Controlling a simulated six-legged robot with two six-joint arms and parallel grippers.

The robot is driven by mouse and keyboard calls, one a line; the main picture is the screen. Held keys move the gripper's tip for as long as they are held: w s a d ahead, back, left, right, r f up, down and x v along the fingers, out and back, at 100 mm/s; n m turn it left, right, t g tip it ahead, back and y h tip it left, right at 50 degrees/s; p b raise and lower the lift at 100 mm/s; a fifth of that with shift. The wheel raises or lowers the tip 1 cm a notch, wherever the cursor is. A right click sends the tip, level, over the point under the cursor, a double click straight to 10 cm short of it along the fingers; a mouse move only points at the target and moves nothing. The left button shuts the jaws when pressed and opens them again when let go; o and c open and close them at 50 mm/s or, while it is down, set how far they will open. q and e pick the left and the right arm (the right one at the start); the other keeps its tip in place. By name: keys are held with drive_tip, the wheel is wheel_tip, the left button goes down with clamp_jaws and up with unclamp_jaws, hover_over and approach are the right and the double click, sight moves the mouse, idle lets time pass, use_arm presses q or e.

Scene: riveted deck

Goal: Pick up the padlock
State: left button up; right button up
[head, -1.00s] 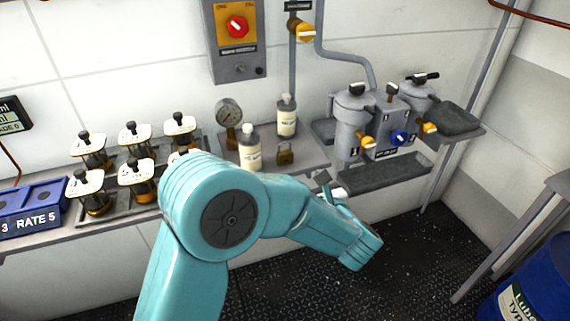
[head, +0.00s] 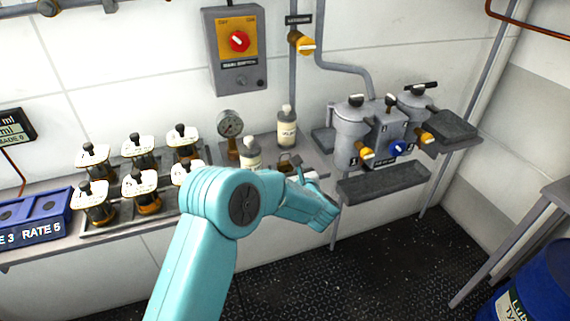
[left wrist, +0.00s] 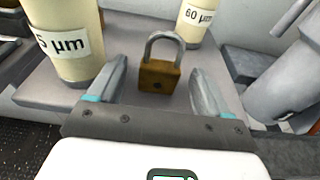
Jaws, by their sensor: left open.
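The padlock (left wrist: 158,77) has a brass body and a grey shackle and stands upright on the grey shelf. In the left wrist view it sits ahead of and between the two fingers of my left gripper (left wrist: 160,85), which is open and empty. In the head view my left gripper (head: 299,172) is at the shelf's front edge, close to the padlock (head: 285,165), which is partly hidden behind it. I do not see my right gripper.
A bottle (left wrist: 68,40) stands close left of my left gripper, and another bottle (left wrist: 192,22) stands behind the padlock. A pressure gauge (head: 230,125) is to the left. A grey filter unit (head: 352,130) is to the right. Several jars (head: 140,182) stand on a tray at left.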

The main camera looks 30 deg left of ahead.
use_arm(q)
drive_tip(key=shift+w+a, duration=0.25)
drive_tip(key=shift+a, duration=0.1)
drive_tip(key=c, duration=1.2)
drive_tip(key=shift+r, duration=0.1)
